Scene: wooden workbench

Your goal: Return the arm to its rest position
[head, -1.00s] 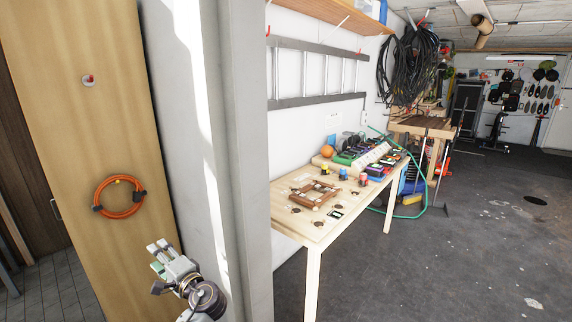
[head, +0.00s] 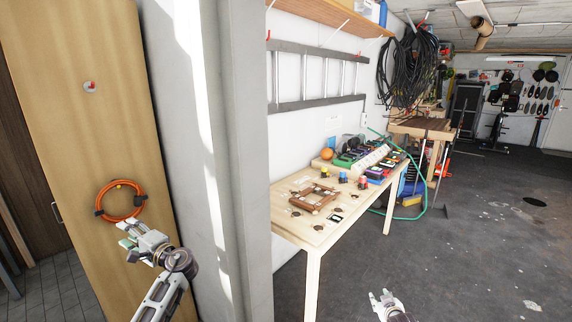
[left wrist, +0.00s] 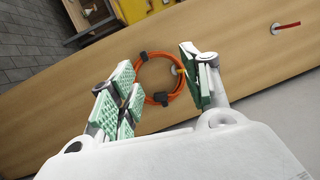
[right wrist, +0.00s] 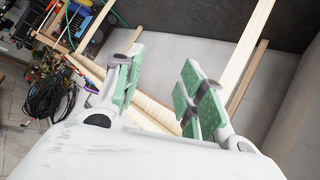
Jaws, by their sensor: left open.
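My left gripper (head: 126,242) is open in the lower left of the head view, in front of the wooden panel and just below the orange cable coil (head: 138,187). In the left wrist view its green-padded fingers (left wrist: 157,62) are spread, with the coil (left wrist: 137,80) seen beyond them. The coil hangs on the panel and is not held. My right gripper (head: 380,296) shows at the bottom edge of the head view, over the floor. In the right wrist view its fingers (right wrist: 162,60) are apart with nothing between them.
A grey pillar (head: 247,160) stands between the wooden panel (head: 75,120) and the workbench (head: 285,213). The bench holds a brown wooden frame (head: 312,198) and several small parts. An empty red hook (head: 89,86) sits above the coil.

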